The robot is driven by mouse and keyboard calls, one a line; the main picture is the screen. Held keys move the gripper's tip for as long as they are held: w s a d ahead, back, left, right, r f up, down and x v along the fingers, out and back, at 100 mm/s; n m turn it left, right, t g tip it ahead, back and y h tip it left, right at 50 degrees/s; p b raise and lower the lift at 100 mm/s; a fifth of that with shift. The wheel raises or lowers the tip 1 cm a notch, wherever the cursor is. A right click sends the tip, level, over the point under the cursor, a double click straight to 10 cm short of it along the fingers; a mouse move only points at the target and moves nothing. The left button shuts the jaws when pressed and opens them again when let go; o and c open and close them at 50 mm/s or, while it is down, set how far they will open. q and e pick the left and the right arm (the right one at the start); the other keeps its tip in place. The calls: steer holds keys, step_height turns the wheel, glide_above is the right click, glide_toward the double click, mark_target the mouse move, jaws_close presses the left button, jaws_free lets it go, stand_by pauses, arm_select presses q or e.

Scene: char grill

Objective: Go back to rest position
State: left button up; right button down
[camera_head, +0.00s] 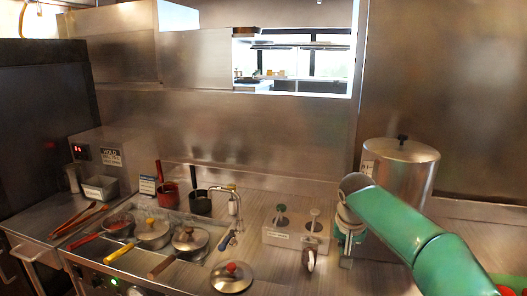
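My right arm is green and reaches in from the lower right. Its wrist bends down in front of the tall steel pot (402,170). My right gripper (346,258) hangs below the wrist, over the counter, to the right of the steel pump box (294,236). Its fingers are small and partly hidden, so I cannot tell whether they are open or shut. I see nothing clearly held in it. My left gripper and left arm are not in view.
Lidded pans (153,232) sit in the counter at left, with a loose red-knobbed lid (231,278) nearer the front. Tongs (76,220) lie at far left. A small metal-and-brown item (309,258) stands before the pump box. Red things show at lower right (505,290).

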steer(key=s+d+f+g, duration=0.1)
steer(key=s+f, duration=0.1)
steer(key=f, duration=0.4)
steer(key=s+d+f+g, duration=0.1)
steer(key=s+f, duration=0.1)
steer(key=f, duration=0.4)
steer(key=s+d+f+g, duration=0.1)
steer(key=s+f+g, duration=0.1)
steer(key=f, duration=0.4)
steer(key=shift+s+d+f+b, duration=0.1)
steer(key=shift+d+f+b, duration=0.05)
steer(key=shift+f+b, duration=0.15)
steer(key=s+a+f+g+y, duration=0.2)
steer(key=s+f, duration=0.4)
steer(key=f, duration=0.3)
steer(key=s+a+f+y, duration=0.1)
steer(key=s+a+f, duration=0.2)
steer(key=s, duration=0.4)
steer(key=s+a+f+n+t+y, duration=0.1)
steer(key=s+a+f, duration=0.2)
steer(key=s+f, duration=0.2)
steer(key=s+a+f+t+y, duration=0.1)
steer(key=s+a+f, duration=0.2)
steer(key=s, duration=0.7)
steer(key=shift+s+a+f+b, duration=0.15)
steer(key=shift+s+f+b, duration=0.25)
steer(key=shift+f, duration=0.35)
